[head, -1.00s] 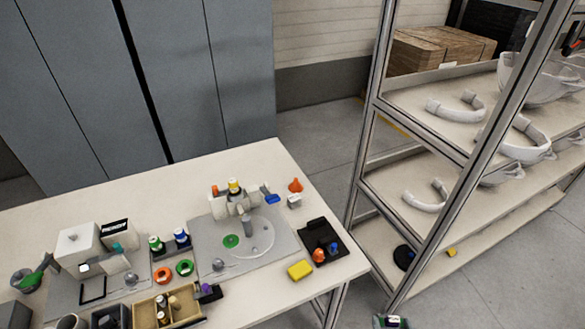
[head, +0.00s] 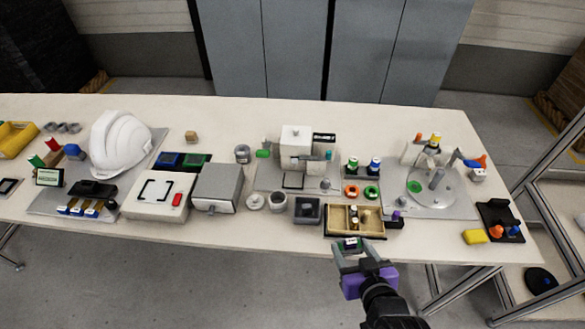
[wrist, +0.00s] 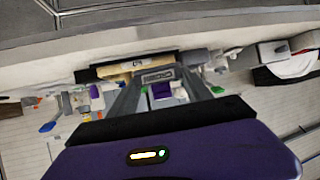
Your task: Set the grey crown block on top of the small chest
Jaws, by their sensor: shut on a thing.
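My gripper (head: 352,250) is in front of the table's front edge, below the wooden tray. A grey box with a pale front (head: 218,183) stands on the table to the left, apart from my gripper. It looks like the small chest. Its top appears bare.
The wooden tray (head: 342,218) and a dark grey square holder (head: 307,210) are nearest my gripper. Cups stand between holder and chest. A white box with a red button (head: 158,195) adjoins the chest's left. A white helmet (head: 121,142) is farther left. A shelf frame stands at right.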

